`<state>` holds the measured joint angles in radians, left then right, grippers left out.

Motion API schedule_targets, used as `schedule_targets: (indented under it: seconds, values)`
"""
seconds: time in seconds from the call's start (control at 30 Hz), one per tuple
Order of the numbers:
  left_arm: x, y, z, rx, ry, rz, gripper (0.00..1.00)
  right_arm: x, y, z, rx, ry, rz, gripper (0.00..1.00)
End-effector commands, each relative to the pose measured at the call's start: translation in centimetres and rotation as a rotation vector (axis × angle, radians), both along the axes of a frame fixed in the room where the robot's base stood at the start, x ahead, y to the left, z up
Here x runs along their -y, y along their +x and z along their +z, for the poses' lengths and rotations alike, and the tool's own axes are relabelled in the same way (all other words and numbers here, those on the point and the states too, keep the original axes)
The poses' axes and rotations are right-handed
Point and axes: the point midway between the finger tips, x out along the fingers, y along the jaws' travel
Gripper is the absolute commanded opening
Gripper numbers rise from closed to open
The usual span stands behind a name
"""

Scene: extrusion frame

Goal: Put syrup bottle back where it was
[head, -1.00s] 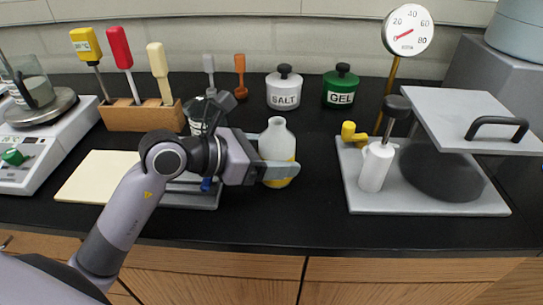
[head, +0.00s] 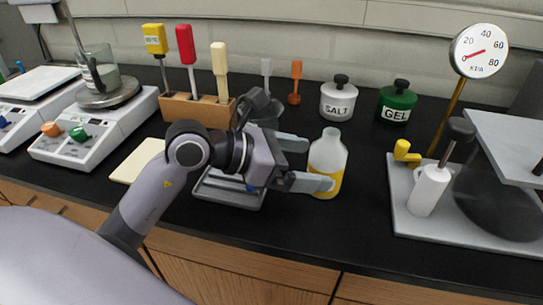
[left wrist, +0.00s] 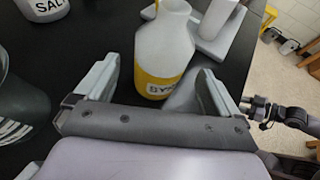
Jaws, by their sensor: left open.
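The syrup bottle (head: 328,160) is white with a yellow lower band and stands upright on the black counter. It also shows in the left wrist view (left wrist: 163,45), with part of its label readable. My left gripper (head: 311,163) is open, its fingers pointing right toward the bottle. In the left wrist view the bottle stands ahead of the two spread fingers (left wrist: 160,85), and the gripper does not hold it. In the head view the lower finger's tip overlaps the bottle's left side; I cannot tell whether they touch. My right gripper is not seen in the head view.
The salt jar (head: 338,98) and green gel jar (head: 396,102) stand behind the bottle. A press with a gauge (head: 479,50) is at the right. A grey tray (head: 229,190) lies under my left arm, and scales (head: 95,130) stand at the left.

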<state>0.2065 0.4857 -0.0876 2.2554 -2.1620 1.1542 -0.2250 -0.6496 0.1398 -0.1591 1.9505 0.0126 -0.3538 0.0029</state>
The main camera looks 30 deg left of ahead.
Motion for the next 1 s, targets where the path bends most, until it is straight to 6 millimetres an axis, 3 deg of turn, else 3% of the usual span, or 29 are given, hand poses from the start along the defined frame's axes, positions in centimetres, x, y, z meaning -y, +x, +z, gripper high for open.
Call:
schedule_targets:
  seconds: [0.2,0.4,1.0]
  values:
    - [-3.0,-3.0,1.4,0.001,0.005,0.002,0.96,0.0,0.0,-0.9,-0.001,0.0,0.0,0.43]
    - [-4.5,-4.5,2.4,-0.001,0.002,0.002,0.96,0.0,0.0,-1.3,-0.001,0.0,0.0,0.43]
    - [-5.1,-5.2,2.9,-0.001,0.001,0.0,0.96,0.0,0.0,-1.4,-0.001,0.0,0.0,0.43]
